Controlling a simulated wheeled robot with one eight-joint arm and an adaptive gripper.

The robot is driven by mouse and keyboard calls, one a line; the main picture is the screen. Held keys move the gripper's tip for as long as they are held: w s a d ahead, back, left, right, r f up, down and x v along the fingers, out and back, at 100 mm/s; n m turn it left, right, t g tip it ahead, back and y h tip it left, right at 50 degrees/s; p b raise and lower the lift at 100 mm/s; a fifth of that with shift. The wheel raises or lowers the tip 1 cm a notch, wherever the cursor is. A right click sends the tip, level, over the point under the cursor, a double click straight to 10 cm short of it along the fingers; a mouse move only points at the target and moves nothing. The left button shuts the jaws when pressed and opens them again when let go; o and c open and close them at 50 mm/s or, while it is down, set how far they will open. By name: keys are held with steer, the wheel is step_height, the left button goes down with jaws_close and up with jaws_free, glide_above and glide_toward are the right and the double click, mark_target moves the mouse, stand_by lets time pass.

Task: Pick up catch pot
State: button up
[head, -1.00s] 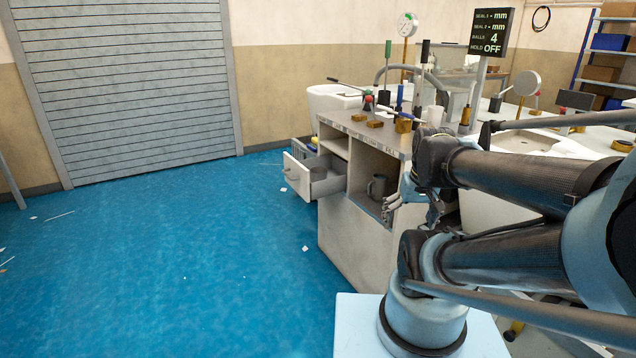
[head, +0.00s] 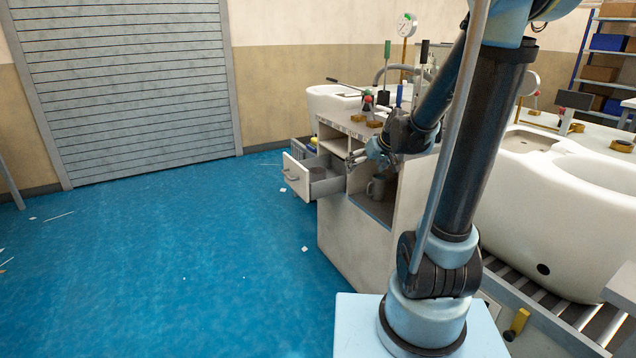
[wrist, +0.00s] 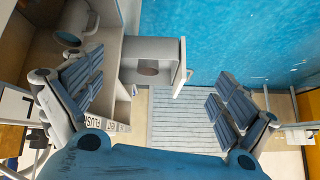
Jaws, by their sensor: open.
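A grey pot with a handle (head: 377,187) stands in the open niche of the bench cabinet. It also shows at the upper left of the wrist view (wrist: 72,22). A second round, pot-like thing (head: 317,172) sits in the pulled-out drawer, mostly hidden by the drawer walls; I cannot tell which of the two is the catch pot. My gripper (head: 362,156) is in front of the cabinet, above the niche pot and close to the drawer. In the wrist view my gripper (wrist: 157,82) has its fingers wide apart with nothing between them.
The open drawer (head: 298,176) juts out left of the niche, its white front (wrist: 180,67) near my fingers in the wrist view. Small brass blocks (head: 374,123) and levers stand on the bench top. White toilet bodies (head: 540,215) are at right. The blue floor (head: 180,260) at left is mostly clear.

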steer(key=w+a+f+n+t+y, duration=0.1)
steer(key=w+a+f, duration=0.15)
steer(key=w, duration=0.55)
steer(key=w+a+f+n+t+y, duration=0.1)
steer(key=w+a+f, duration=0.1)
steer(key=w+a, duration=0.35)
steer(key=t+y, duration=0.1)
steer(key=t, duration=0.2)
glide_toward(314, 171)
steer(key=x, duration=0.5)
steer(key=shift+w+a+f, duration=0.1)
steer(key=shift+w, duration=0.2)
steer(key=c, duration=1.2)
